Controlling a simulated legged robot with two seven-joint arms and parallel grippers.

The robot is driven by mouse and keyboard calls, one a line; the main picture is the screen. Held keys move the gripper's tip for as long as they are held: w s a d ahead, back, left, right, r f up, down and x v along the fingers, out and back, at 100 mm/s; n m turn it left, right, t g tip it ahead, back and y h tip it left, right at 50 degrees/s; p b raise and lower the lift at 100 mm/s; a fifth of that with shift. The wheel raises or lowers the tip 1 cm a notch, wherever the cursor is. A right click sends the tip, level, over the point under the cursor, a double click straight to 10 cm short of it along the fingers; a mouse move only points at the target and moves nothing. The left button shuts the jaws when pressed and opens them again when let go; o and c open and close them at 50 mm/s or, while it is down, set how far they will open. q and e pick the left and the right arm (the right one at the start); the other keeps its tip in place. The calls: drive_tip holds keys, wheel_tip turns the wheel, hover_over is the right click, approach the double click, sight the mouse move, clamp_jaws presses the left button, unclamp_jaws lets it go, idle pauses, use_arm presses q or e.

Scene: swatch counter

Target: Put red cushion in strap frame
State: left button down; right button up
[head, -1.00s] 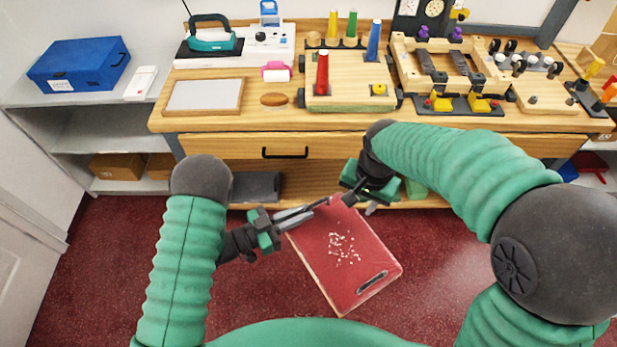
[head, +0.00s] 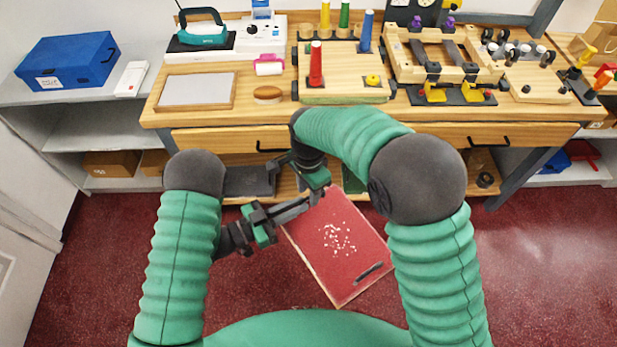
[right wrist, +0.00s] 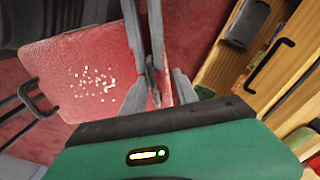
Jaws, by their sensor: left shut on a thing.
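A flat red board-like piece (head: 345,240) with pale specks and a slot near its lower end hangs tilted in front of the bench; I see no other clear red cushion. My left gripper (head: 310,200) is shut on its upper left edge. My right gripper (head: 318,190) is at the same upper corner; in the right wrist view its fingers (right wrist: 160,95) stand apart on either side of the red piece's edge. The specked face shows in that view (right wrist: 80,60). The strap frame (head: 455,75), wooden with dark straps and yellow clamps, stands on the bench at right.
The bench top holds a wooden peg board (head: 345,90), a bordered board (head: 180,105), a teal iron (head: 200,35) and a brown oval block (head: 267,96). A blue box (head: 70,60) sits on the left shelf. Open red floor lies at right.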

drive_tip(key=shift+f, duration=0.6)
clamp_jaws()
use_arm(q)
drive_tip(key=shift+s+d+r, duration=0.1)
use_arm(e)
drive_tip(key=shift+w+a+r, duration=0.1)
use_arm(q)
drive_tip(key=shift+s+d, duration=0.1)
drive_tip(key=shift+d, duration=0.05)
use_arm(e)
drive_tip(key=shift+a+r, duration=0.1)
drive_tip(key=shift+a, duration=0.05)
idle(0.4)
use_arm(q)
drive_tip(key=c, duration=1.4)
unclamp_jaws()
